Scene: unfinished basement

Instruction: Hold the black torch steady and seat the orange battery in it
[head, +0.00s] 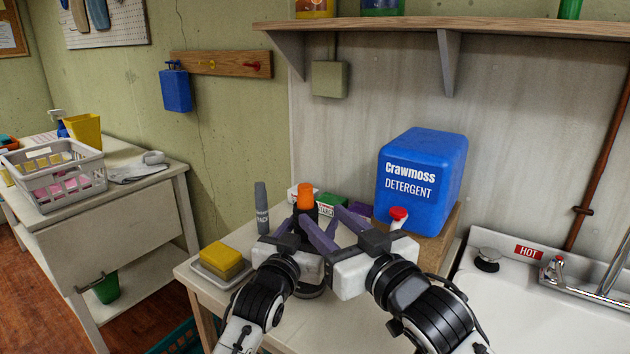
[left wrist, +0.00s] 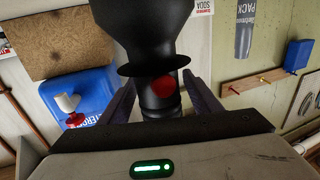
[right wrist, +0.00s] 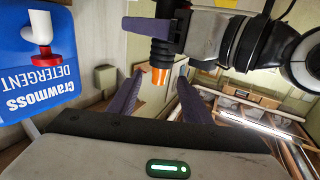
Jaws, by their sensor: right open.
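The black torch (left wrist: 160,98) stands on the table with its wide head down and a red spot on its tube. My left gripper (left wrist: 160,90) has a finger on each side of the tube and appears shut on it; the contact is partly hidden. The orange battery (head: 305,194) sticks up from the torch's upper end; its lower part is hidden. It also shows in the right wrist view (right wrist: 158,76). My right gripper (head: 320,213) is open and empty, its fingers pointing toward the battery, which shows between them in its wrist view.
A blue detergent jug (head: 425,180) stands on a wooden block behind, with a red-capped white spout (head: 398,216) near my right gripper. The sink (head: 540,300) is right.

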